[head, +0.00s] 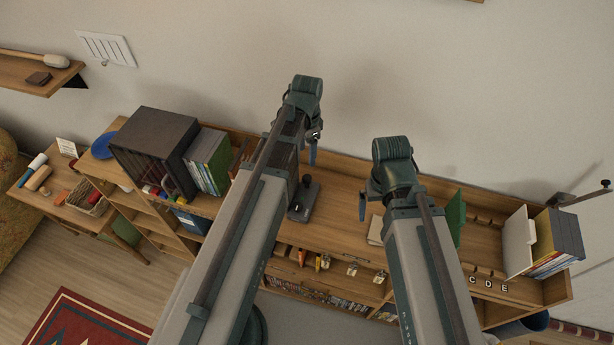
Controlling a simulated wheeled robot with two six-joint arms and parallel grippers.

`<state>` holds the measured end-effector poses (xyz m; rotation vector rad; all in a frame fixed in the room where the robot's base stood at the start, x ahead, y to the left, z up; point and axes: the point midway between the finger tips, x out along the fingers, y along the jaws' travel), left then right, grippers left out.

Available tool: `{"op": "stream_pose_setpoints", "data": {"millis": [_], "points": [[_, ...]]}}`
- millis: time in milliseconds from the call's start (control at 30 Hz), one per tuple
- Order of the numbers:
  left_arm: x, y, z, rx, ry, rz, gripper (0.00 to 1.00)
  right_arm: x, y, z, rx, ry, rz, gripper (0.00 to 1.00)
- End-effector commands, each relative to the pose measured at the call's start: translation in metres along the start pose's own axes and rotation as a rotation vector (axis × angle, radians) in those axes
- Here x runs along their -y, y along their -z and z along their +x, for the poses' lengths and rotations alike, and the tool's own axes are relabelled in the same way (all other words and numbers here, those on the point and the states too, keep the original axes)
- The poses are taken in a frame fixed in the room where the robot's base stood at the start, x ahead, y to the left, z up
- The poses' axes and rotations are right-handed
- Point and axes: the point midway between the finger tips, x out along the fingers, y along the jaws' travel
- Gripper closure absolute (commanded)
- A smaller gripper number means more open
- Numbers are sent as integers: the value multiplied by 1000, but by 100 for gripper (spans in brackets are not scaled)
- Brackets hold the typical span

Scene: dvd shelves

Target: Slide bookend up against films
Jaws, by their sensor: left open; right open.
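A row of upright film cases (208,162), green and pale, stands on the shelf top against a dark box. A second group of cases (557,240), dark and yellow, stands at the right end beside a white upright panel (518,243). A dark object with a flat base (303,201) stands mid-shelf; I cannot tell whether it is the bookend. My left gripper (312,151) points down above the back of the shelf, open, partly hidden by its arm. My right gripper (362,207) is open over the shelf, right of the dark object. I see nothing held in either.
The dark box (152,150) stands left of the films. A green upright divider (456,218) stands right of my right arm. Letter labels C, D, E mark the front right. Small items fill the lower shelf (318,262). The shelf top between the green and white panels is mostly clear.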

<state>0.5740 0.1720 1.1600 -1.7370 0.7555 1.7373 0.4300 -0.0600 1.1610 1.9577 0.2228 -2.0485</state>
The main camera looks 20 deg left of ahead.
Motion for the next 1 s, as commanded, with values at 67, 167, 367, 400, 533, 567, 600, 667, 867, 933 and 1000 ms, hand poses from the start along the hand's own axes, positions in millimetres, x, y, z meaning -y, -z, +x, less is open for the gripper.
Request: {"op": "stream_pose_setpoints", "data": {"millis": [67, 167, 367, 400, 533, 567, 600, 667, 867, 933, 1000], "points": [[0, 0, 14, 0, 0, 0, 31, 1, 1, 14, -1, 0, 1, 0], [0, 0, 27, 0, 0, 0, 31, 2, 2, 27, -1, 0, 2, 0], [0, 0, 55, 0, 0, 0, 31, 5, 4, 55, -2, 0, 4, 0], [0, 0, 61, 0, 0, 0, 31, 6, 4, 61, -2, 0, 3, 0], [0, 0, 79, 0, 0, 0, 31, 7, 5, 78, -3, -1, 1, 0], [0, 0, 83, 0, 0, 0, 31, 8, 6, 82, -3, -1, 0, 0], [0, 0, 88, 0, 0, 0, 31, 8, 6, 88, -3, -1, -1, 0], [0, 0, 97, 0, 1, 0, 31, 9, 6, 96, -3, -2, -3, 0], [0, 0, 119, 0, 1, -1, 31, 11, 8, 118, -2, -3, -9, 0], [0, 0, 123, 0, 1, -1, 31, 11, 8, 122, -2, -3, -10, 0], [0, 0, 125, 0, 1, -1, 31, 11, 8, 124, -2, -3, -11, 0]]}}
